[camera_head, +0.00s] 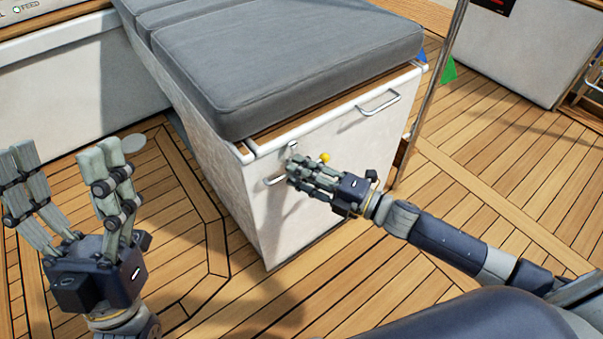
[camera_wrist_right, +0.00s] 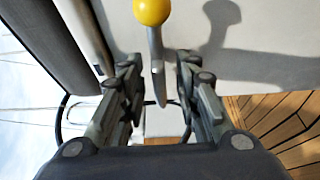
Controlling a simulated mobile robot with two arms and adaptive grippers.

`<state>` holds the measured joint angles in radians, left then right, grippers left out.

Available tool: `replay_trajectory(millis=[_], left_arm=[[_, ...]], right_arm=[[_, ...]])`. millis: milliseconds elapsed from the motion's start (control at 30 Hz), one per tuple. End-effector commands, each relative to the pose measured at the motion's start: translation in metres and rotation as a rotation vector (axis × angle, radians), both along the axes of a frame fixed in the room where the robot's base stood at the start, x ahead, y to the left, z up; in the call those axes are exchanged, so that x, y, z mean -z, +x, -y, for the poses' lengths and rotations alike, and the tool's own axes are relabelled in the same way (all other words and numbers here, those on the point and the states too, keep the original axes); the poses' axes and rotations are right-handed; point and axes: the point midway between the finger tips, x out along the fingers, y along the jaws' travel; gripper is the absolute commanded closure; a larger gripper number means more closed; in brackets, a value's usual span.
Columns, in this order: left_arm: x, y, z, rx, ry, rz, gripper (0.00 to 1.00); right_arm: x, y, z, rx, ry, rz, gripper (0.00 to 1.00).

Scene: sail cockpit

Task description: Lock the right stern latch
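The latch (camera_head: 325,158) shows as a small yellow ball on the front of the white bench box in the head view. In the right wrist view the yellow ball (camera_wrist_right: 152,12) tops a thin grey lever pointing down. My right gripper (camera_head: 293,170) is at the box front by the latch. In the wrist view its fingers (camera_wrist_right: 160,66) are apart, one on each side of the lever, with visible gaps. The latch's base is hidden in the head view. My left gripper (camera_head: 68,160) is open and empty, pointing up at the left, away from the box.
The white box (camera_head: 305,220) carries a grey cushion (camera_head: 290,60). Metal handles sit on its front, one (camera_head: 380,103) to the right and one (camera_head: 275,181) partly behind my right fingers. A metal pole (camera_head: 432,90) stands right of the box. The wooden deck (camera_head: 500,150) is mostly clear.

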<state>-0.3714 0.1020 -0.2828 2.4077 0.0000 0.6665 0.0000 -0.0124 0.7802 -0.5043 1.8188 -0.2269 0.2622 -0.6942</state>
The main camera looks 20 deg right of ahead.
Motion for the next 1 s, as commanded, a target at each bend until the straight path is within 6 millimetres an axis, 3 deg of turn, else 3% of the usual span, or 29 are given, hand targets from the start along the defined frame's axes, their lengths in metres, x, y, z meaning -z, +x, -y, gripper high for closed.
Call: replay_trajectory(millis=[300,333,467,1000], left_arm=[[-0.0011,-0.0025,-0.0005,0.001,-0.005,0.013,0.32],[-0.0011,-0.0025,-0.0005,0.001,-0.005,0.013,0.32],[-0.0011,-0.0024,-0.0005,0.0,-0.003,0.013,0.32],[-0.0006,0.0011,0.0003,0.0,0.002,-0.005,0.32]], right_arm=[[0.0001,0.0019,-0.0016,0.001,-0.001,-0.001,0.7],[0.0,0.0018,-0.0016,0.0,-0.001,-0.001,0.72],[0.0001,0.0017,-0.0016,0.0,-0.001,-0.001,1.0],[0.0011,0.0017,-0.0014,0.002,0.079,-0.032,1.0]])
